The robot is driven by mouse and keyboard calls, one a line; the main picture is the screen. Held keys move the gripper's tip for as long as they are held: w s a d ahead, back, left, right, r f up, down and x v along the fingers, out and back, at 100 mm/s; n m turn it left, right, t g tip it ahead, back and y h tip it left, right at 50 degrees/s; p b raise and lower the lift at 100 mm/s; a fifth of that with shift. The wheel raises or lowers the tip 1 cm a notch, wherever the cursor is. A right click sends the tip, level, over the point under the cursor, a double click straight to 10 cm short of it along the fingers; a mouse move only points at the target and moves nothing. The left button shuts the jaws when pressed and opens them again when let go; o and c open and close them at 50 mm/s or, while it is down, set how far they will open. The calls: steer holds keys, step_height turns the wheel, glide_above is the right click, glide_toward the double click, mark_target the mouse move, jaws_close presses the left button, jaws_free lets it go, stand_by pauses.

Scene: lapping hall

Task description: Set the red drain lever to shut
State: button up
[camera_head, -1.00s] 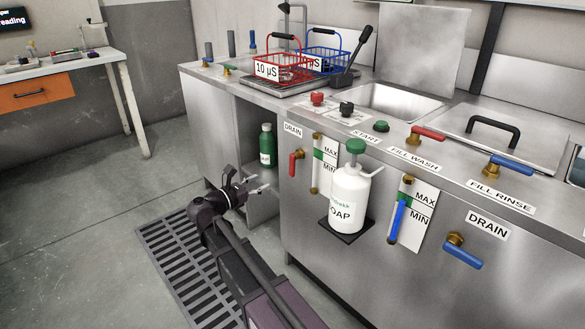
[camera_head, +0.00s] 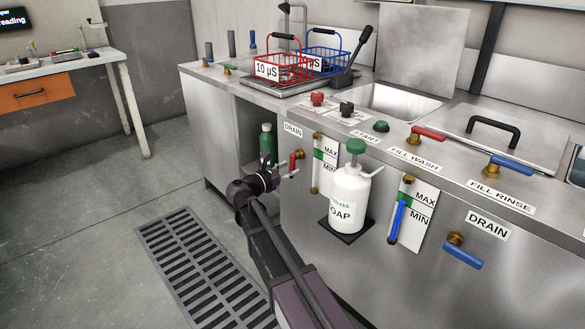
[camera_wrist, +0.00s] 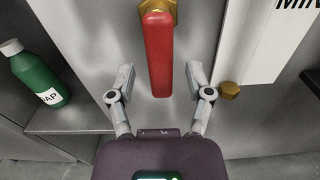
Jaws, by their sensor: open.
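The red drain lever (camera_wrist: 159,58) hangs straight down from its brass fitting (camera_wrist: 158,8) in the wrist view. In the head view the red lever (camera_head: 292,162) is on the front panel under the left DRAIN label (camera_head: 293,130), partly covered by my gripper. My gripper (camera_wrist: 159,78) is open in the wrist view, with one finger on each side of the lever's lower end. A gap shows between the lever and each finger. In the head view my gripper (camera_head: 286,173) is at the panel's left edge.
A white soap bottle (camera_head: 348,200) stands on a small shelf right of the lever. A level gauge (camera_head: 316,180) with a brass end fitting is close on the right. A green bottle (camera_wrist: 40,78) stands in the open bay to the left. A blue drain lever (camera_head: 462,257) is farther right.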

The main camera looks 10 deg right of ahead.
steer(key=shift+x, duration=0.75)
jaws_close()
